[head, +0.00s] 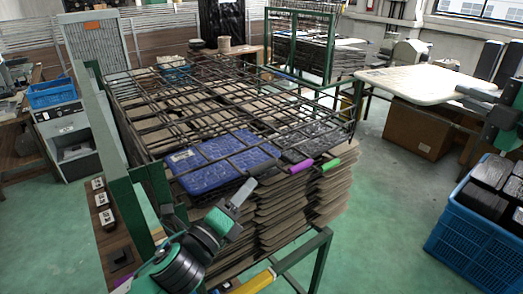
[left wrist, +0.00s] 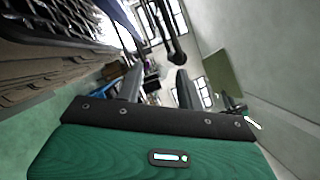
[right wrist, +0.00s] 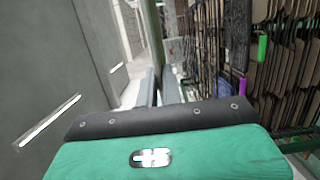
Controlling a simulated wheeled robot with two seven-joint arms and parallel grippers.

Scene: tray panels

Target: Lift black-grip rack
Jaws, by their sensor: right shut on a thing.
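The black-grip rack is a dark wire rack whose black grip (head: 268,169) sticks out at the front of the stack. In the left wrist view, a dark rod with a rounded end (left wrist: 178,57) hangs beyond the fingers; it may be this grip. My left gripper (head: 243,191) is open, close in front of and below the black grip in the head view, not visibly around it. My right gripper (head: 468,92) is off to the right, away from the stack. In the right wrist view its fingers (right wrist: 160,86) are close together; what they hold cannot be made out.
A purple grip (head: 302,166) and a green grip (head: 331,163) project beside the black one. Blue panels (head: 225,163) lie on the stack. A green post frame (head: 320,250) surrounds the stack. A white table (head: 420,85) and blue crate (head: 470,250) stand right; floor between is clear.

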